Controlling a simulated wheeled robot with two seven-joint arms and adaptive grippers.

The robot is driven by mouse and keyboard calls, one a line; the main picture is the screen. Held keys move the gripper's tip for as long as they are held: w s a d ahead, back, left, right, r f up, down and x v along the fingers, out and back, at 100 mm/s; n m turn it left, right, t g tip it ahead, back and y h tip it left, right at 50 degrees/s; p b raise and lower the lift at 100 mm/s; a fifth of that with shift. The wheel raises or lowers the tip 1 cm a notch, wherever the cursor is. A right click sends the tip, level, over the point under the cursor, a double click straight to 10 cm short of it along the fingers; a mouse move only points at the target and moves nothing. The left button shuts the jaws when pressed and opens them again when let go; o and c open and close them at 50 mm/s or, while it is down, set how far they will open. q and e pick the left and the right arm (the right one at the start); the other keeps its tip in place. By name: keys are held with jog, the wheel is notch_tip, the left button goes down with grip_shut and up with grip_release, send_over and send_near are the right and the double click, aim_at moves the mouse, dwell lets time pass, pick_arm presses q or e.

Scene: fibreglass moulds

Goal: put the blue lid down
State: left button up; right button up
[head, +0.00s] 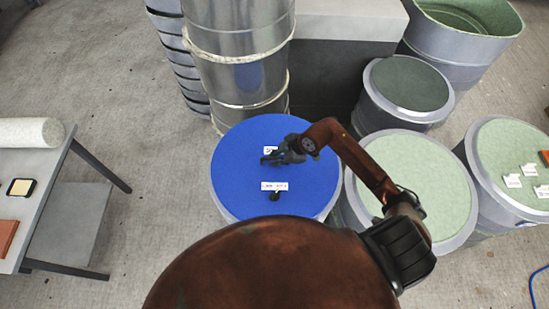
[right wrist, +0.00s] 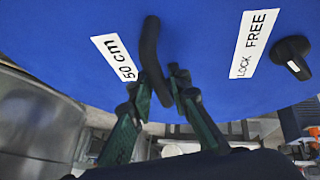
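The blue lid (head: 236,177) is a round disc over a grey drum in the middle of the head view. It has a dark bar handle (right wrist: 150,45), a black knob (right wrist: 291,52), a "50 cm" label (right wrist: 114,58) and a "LOCK FREE" label (right wrist: 254,44). My right gripper (head: 272,157) is over the lid near its middle. In the right wrist view my right gripper's fingers (right wrist: 163,86) are on both sides of the handle and look closed on it. I cannot tell whether the lid touches the drum. My left gripper is not in view.
Pale green-topped drums (head: 400,170) (head: 500,150) stand close on the right, with a dark-topped drum (head: 409,84) behind. A tall metal drum stack (head: 240,60) stands behind the lid. A table (head: 30,215) is at left, with open floor between.

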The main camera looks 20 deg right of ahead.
jog(key=shift+o, duration=1.1)
jog(key=v, duration=1.2)
jog(key=shift+s, duration=0.1)
jog(key=shift+d, duration=0.1)
